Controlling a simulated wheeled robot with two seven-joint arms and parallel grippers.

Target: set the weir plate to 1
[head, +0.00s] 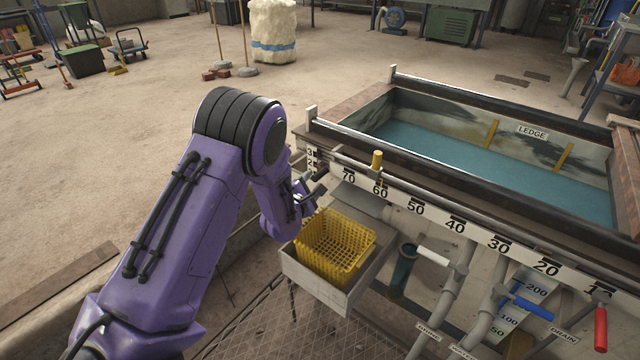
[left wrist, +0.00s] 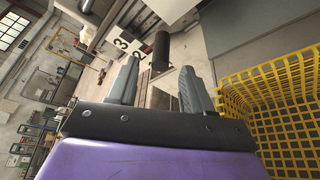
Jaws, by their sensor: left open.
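The short upright scale (head: 310,158) at the near left corner of the tank shows 3 and 2. Its lower part is hidden behind my left arm. In the left wrist view the scale (left wrist: 122,43) also shows 3 and 2. A dark cylindrical handle (left wrist: 161,50) stands beside it. A grey plate (head: 361,200) slopes out below the tank's front left; I cannot tell for sure that it is the weir plate. My left gripper (head: 309,193) is open near the handle. In the wrist view the handle appears just beyond the gap between the fingertips (left wrist: 158,78), with nothing held.
A yellow mesh basket (head: 337,245) sits in a grey tray (head: 322,285) just below my left gripper. White, blue and red valve handles are at the lower right.

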